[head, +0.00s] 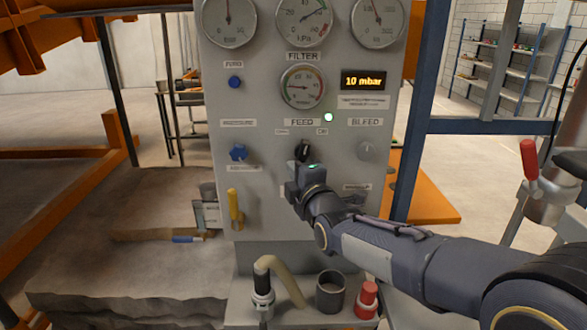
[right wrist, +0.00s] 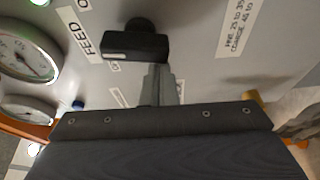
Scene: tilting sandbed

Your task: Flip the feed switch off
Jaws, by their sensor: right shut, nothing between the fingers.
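The feed switch (head: 303,149) is a black knob on the grey panel, below the FEED label, with small position labels above it. In the right wrist view it is a black bar handle (right wrist: 135,46) with a white mark near one end. My left gripper is not in view.
A lit lamp (head: 328,117) is above the switch, and the display (head: 363,80) reads 10 mbar. A blue knob (head: 238,153), a yellow lever (head: 235,208) and the grey bleed knob (head: 366,151) are nearby. A hose, a dark cup (head: 330,291) and a red-capped item (head: 367,299) stand below.

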